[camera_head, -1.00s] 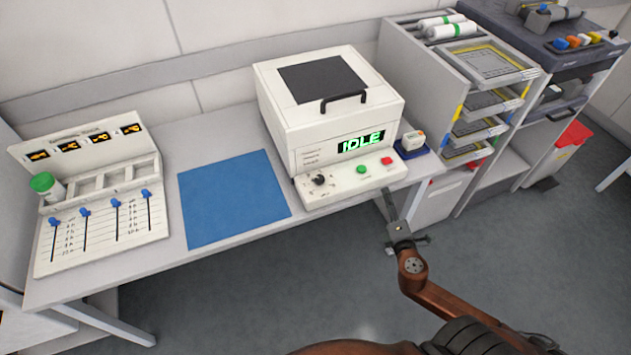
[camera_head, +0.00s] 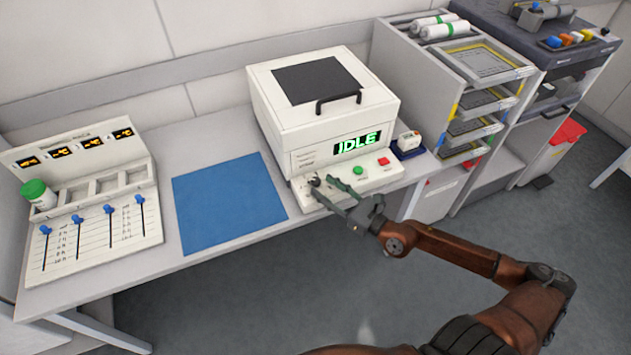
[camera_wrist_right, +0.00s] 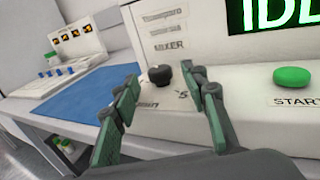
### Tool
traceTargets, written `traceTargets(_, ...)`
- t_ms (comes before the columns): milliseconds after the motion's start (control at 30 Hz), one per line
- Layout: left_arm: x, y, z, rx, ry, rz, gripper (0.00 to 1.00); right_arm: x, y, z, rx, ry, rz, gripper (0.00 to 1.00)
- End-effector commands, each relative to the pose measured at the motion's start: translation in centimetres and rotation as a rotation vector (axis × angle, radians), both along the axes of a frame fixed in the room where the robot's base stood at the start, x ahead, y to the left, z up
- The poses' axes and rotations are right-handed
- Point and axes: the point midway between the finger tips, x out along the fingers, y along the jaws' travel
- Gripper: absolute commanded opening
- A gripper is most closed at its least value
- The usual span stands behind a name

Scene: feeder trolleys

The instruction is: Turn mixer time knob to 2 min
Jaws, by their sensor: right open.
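The white mixer (camera_head: 338,110) stands on the table with its lid down and a green IDLE display (camera_head: 357,143). Its black time knob (camera_head: 315,182) is at the left of the front panel, partly close to my right gripper's fingers in the head view. My right gripper (camera_head: 325,190) is open, its fingers pointing at the panel. In the right wrist view the knob (camera_wrist_right: 160,75) shows between and beyond the two green fingers, close to the right fingertip; I cannot tell whether they touch. The knob's pointer and most scale marks are too small or hidden to read. My left gripper is not in view.
The green start button (camera_head: 358,171) and a red button (camera_head: 383,162) are on the same panel, right of the knob. A blue mat (camera_head: 228,205) lies left of the mixer. A slider panel (camera_head: 100,235) with a green-capped jar (camera_head: 37,193) stands farther left.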

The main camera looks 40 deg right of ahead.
Motion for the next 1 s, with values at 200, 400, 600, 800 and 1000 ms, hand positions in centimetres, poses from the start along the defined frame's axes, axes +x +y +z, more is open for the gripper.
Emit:
traceTargets(200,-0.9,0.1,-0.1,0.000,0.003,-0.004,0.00,2.8,0.5,0.2,0.004,-0.002,-0.001,0.41)
traceTargets(400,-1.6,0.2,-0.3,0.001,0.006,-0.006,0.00,4.0,0.8,0.1,0.004,0.000,0.000,0.41)
traceTargets(600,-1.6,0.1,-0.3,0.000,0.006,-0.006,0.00,4.1,0.8,0.0,0.003,0.001,0.000,0.41)
traceTargets(800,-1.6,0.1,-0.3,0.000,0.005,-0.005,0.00,4.0,0.8,0.0,0.003,0.001,0.000,0.32)
traceTargets(1000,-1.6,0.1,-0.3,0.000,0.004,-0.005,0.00,4.0,0.8,0.0,0.003,0.001,0.000,0.18)
